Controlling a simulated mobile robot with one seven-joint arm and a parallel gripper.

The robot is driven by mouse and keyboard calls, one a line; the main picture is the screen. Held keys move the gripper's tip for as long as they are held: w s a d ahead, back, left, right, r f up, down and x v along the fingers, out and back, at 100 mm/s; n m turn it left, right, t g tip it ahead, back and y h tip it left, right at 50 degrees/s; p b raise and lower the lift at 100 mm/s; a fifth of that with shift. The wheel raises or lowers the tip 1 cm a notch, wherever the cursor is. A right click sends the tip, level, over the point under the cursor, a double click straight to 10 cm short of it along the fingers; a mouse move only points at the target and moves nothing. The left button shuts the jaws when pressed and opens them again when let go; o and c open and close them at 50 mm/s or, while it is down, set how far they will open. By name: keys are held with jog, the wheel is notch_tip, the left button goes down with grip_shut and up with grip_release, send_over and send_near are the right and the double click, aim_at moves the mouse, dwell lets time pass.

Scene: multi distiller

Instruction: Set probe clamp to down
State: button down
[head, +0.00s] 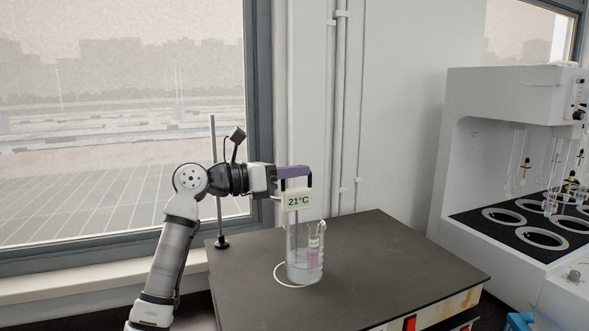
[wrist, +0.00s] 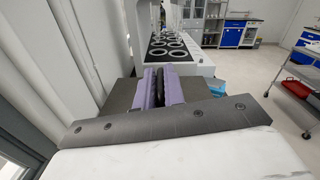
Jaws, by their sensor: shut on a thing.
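My gripper (head: 303,172) reaches in from the left above the beaker, with its purple fingers level. The wrist view also shows my gripper (wrist: 161,72), shut on the dark probe clamp (wrist: 163,88) between its fingers. In the head view, dark parts of the clamp (head: 309,181) show beside the fingers; the rest is hidden. A display reading 21°C (head: 298,201) hangs just below the fingers. A clear beaker (head: 304,270) stands on the dark plate under it. A thin probe reaches down into the beaker; its tip depth is hard to tell.
A vertical metal rod (head: 213,140) rises behind my arm from a black base on the plate (head: 400,255). A white cable loops beside the beaker. The white distiller (head: 475,100) with ringed heating plates stands at right. The plate's right side is clear.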

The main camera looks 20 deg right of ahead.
jog(key=shift+f, duration=0.3)
jog(key=c, duration=1.9)
grip_release()
jog(key=o, duration=0.4)
jog(key=shift+r, duration=0.1)
jog(key=a+b, duration=0.1)
jog(key=a, duration=0.3)
jog(key=a+b, duration=0.1)
jog(key=a, duration=0.4)
jog(key=a+b, duration=0.1)
jog(key=a, duration=0.3)
jog(key=shift+s+a, duration=0.35)
jog(key=shift+a, duration=0.05)
